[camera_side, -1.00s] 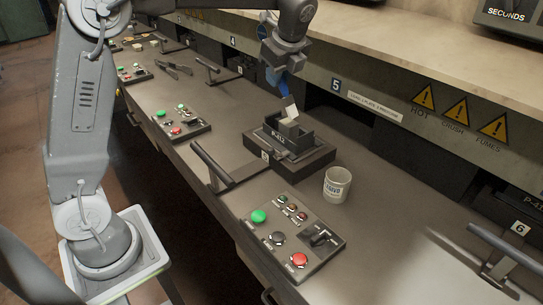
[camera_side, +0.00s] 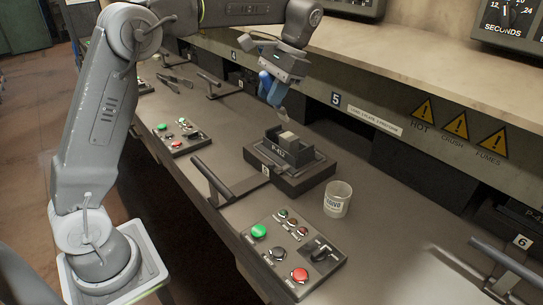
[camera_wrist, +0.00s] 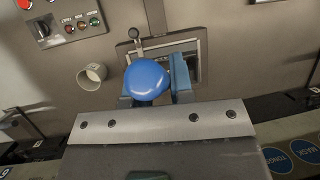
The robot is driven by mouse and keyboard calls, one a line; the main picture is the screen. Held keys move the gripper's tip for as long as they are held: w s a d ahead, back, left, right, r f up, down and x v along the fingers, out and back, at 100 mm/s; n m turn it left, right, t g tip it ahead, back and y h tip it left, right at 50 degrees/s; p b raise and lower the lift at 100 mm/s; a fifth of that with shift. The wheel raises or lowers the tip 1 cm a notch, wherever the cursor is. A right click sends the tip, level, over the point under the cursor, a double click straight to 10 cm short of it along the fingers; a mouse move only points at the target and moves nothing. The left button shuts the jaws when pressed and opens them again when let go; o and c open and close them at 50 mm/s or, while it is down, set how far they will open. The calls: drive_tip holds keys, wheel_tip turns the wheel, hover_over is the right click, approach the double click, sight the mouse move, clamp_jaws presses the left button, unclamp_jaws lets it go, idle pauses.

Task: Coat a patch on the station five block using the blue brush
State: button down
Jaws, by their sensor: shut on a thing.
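My gripper (camera_side: 270,86) is shut on the blue brush (camera_side: 275,94), above and slightly left of the block in the side view. The brush points down, with its pale bristle tip (camera_side: 284,114) apart from the block. The pale block (camera_side: 289,139) sits in the dark station five fixture (camera_side: 310,178), marked P-412. Any coating on the block is too small to make out. In the wrist view the brush's round blue end (camera_wrist: 147,78) lies between the blue fingers and hides the block. Part of the fixture (camera_wrist: 133,46) shows behind it.
A white mug (camera_side: 337,199) stands right of the fixture. A button panel (camera_side: 292,250) lies in front, and a black lever handle (camera_side: 212,173) is at the fixture's left. The shelf edge with warning signs (camera_side: 456,138) runs behind. Bench between mug and station six is clear.

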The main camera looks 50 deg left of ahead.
drive_tip(key=shift+n+y, duration=0.4)
drive_tip(key=shift+y, duration=0.4)
drive_tip(key=shift+w+a+f, duration=0.25)
drive_tip(key=shift+a+f, duration=0.05)
drive_tip(key=shift+f, duration=0.4)
drive_tip(key=shift+w+a+f, duration=0.25)
drive_tip(key=shift+f, duration=0.5)
drive_tip(key=shift+w+a+f, duration=0.25)
drive_tip(key=shift+a+f, duration=0.05)
drive_tip(key=shift+f, duration=0.4)
drive_tip(key=shift+f, duration=0.75)
drive_tip(key=shift+d, duration=0.15)
